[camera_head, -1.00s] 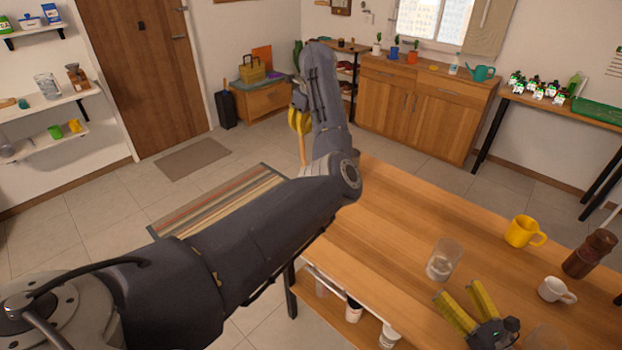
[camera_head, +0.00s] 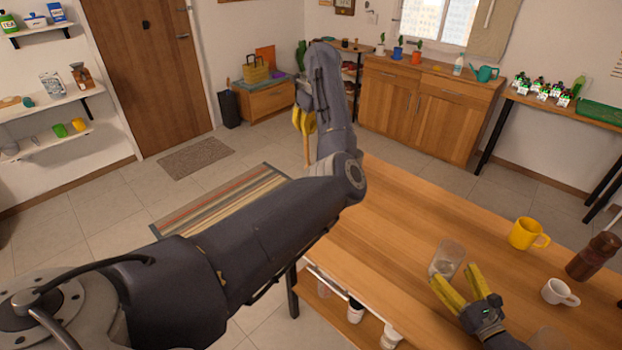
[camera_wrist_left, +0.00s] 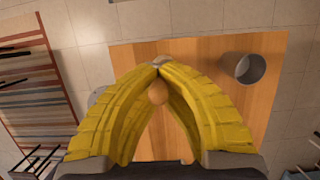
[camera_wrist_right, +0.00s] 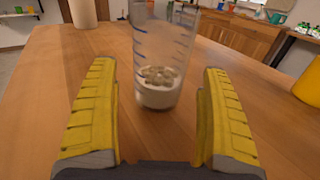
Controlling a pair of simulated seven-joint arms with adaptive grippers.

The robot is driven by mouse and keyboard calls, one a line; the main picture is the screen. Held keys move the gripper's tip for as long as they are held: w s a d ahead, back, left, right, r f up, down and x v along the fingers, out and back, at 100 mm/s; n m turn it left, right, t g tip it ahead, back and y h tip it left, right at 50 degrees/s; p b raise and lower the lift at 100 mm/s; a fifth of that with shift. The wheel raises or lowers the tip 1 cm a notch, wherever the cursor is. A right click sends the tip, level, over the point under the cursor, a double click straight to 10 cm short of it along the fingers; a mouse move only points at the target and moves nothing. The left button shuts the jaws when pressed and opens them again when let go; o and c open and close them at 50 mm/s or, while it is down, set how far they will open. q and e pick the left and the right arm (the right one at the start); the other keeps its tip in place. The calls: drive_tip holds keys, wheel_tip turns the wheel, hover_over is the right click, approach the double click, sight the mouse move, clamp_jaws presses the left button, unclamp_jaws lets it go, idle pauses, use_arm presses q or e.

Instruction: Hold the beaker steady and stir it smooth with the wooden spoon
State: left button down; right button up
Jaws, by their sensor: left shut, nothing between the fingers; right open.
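The clear beaker (camera_head: 446,258) stands upright on the wooden table. In the right wrist view the beaker (camera_wrist_right: 160,50) has blue marks and holds white contents with pale lumps on top. My right gripper (camera_head: 453,276) is open, its yellow fingers pointing at the beaker; in its wrist view the beaker shows just ahead, between the fingertips. My left gripper (camera_head: 303,122) is raised by the far left end of the table. Its fingers are shut around the wooden spoon (camera_head: 307,152), which hangs below them. The spoon's rounded end (camera_wrist_left: 157,92) shows between the fingers in the left wrist view.
A yellow mug (camera_head: 524,233), a white cup (camera_head: 558,292) and a brown grinder (camera_head: 592,256) stand right of the beaker. The table's middle is clear.

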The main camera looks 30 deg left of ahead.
sight(450, 253)
drive_tip(key=shift+x, duration=1.4)
drive_tip(key=shift+w, duration=0.1)
drive_tip(key=c, duration=0.9)
drive_tip(key=shift+c, duration=0.2)
drive_tip(key=o, duration=1.1)
drive_tip(key=shift+c, duration=0.2)
